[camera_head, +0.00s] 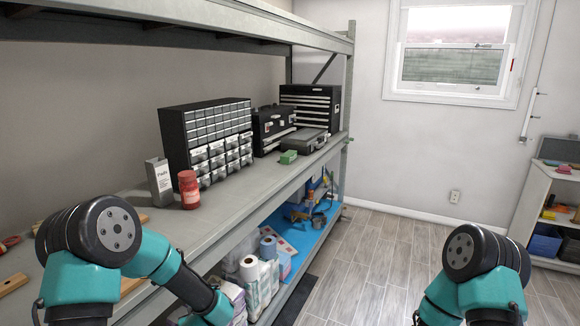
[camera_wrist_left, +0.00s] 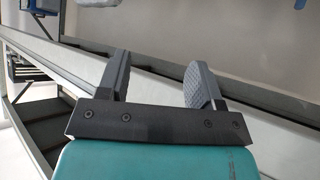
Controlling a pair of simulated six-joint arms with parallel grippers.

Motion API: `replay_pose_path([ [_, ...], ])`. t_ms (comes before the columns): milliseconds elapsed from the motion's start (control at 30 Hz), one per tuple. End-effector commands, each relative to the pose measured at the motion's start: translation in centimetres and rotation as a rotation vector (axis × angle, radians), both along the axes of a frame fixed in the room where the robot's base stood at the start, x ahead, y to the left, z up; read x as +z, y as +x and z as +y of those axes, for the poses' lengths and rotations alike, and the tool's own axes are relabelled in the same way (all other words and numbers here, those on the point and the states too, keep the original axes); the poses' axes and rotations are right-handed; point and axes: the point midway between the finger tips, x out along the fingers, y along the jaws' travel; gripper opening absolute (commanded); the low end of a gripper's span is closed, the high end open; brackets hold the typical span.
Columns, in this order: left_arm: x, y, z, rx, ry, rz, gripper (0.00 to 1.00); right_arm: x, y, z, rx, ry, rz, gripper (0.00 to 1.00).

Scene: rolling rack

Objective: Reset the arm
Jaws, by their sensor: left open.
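My left gripper (camera_wrist_left: 157,82) is open and empty in the left wrist view, its two grey fingers apart with pale rack rails behind them. In the head view my left arm is bent at the lower left in front of the rack, and its gripper is out of sight. My right arm is bent at the lower right over the floor. My right gripper is not in view.
The grey rack (camera_head: 240,207) runs along the left wall. Paper rolls (camera_head: 268,248) sit below. A white cabinet (camera_head: 530,208) stands right. Open floor (camera_head: 370,260) lies between.

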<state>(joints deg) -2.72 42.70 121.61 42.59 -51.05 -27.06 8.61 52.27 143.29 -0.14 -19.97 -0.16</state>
Motion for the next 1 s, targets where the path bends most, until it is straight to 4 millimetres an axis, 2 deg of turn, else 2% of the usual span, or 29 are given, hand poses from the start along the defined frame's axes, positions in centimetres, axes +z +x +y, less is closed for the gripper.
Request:
replay_pose_path([
  [33, -2.6, -1.7, -0.3, -0.059, -0.043, 0.065, 0.60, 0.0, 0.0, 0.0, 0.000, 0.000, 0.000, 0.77],
  [167, -8.0, -6.7, -1.7, -0.202, -0.175, 0.239, 0.60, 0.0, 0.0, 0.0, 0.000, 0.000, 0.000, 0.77],
  [200, -9.5, -8.5, -2.2, -0.241, -0.218, 0.299, 0.60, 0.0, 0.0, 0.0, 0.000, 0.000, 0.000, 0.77],
  [333, -13.3, -14.9, -3.7, -0.348, -0.350, 0.503, 0.60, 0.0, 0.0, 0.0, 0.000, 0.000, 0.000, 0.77],
  [400, -14.5, -18.2, -4.3, -0.391, -0.410, 0.604, 0.60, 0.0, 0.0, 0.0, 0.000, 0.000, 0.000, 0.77],
  [500, -15.5, -21.8, -5.0, -0.435, -0.470, 0.713, 0.60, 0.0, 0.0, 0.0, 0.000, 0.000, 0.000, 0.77],
  [600, -15.9, -23.7, -5.3, -0.459, -0.502, 0.774, 0.60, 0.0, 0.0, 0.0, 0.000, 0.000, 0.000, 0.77],
  [667, -16.0, -24.1, -5.4, -0.465, -0.509, 0.788, 0.60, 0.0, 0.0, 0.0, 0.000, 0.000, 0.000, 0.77],
  [1000, -16.0, -24.1, -5.4, -0.466, -0.510, 0.788, 0.60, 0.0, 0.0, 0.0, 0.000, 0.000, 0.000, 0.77],
])
